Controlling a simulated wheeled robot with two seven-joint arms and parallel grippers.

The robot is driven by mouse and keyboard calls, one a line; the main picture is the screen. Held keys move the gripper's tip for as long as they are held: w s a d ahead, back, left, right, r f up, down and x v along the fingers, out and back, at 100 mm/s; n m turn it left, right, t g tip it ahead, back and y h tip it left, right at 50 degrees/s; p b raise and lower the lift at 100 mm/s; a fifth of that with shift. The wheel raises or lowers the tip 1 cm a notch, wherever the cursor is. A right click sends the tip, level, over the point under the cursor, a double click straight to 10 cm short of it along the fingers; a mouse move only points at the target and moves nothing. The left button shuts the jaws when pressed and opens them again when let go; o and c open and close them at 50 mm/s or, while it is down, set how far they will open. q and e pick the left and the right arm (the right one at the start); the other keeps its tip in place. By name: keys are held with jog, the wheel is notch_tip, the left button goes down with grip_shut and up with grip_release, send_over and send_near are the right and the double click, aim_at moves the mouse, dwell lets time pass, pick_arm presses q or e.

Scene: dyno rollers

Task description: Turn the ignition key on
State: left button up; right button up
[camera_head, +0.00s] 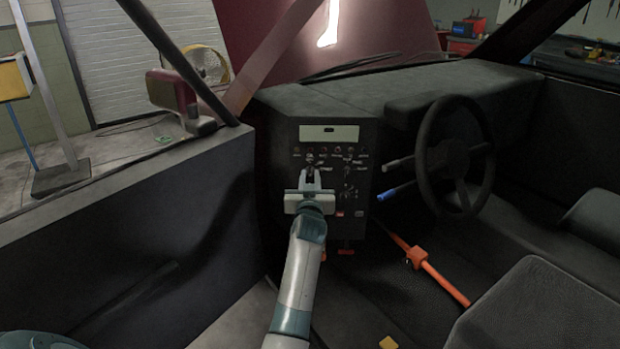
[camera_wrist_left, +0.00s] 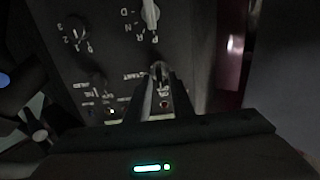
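The dashboard's dark switch panel (camera_head: 376,165) stands in the middle of the head view, with white labels and several switches. My left gripper (camera_head: 310,176) reaches up to the left part of this panel. In the left wrist view, the left gripper's fingers (camera_wrist_left: 161,84) are close together at a small pale key (camera_wrist_left: 159,67) beside the START label. The fingers appear to be shut on the key, one on each side. They partly hide the key, and its turn angle is hard to read. My right gripper is not in view.
A steering wheel (camera_head: 454,155) with a blue-tipped stalk (camera_head: 396,191) stands to the right of the panel. An orange lever (camera_head: 438,277) lies low right. The door's inner side (camera_head: 130,240) bounds the left. Other knobs (camera_wrist_left: 150,14) sit near the gripper.

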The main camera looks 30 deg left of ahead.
pick_arm(q)
grip_shut()
jog(key=shift+m, duration=0.4)
jog(key=shift+m+p, duration=0.45)
jog(key=shift+m, duration=0.05)
jog(key=shift+r+m+p, duration=0.1)
jog(key=shift+m+p, duration=0.25)
jog(key=shift+m, duration=0.35)
jog(key=m+p, duration=0.2)
jog(key=m, duration=0.3)
jog(key=shift+w+d+m, duration=0.1)
jog(key=shift+d+m, duration=0.05)
jog(key=shift+m, duration=0.15)
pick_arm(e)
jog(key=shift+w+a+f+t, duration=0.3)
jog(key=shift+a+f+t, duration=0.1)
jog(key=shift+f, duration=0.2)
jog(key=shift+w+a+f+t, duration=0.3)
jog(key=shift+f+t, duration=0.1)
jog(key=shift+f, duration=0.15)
pick_arm(q)
jog(key=shift+f, duration=0.2)
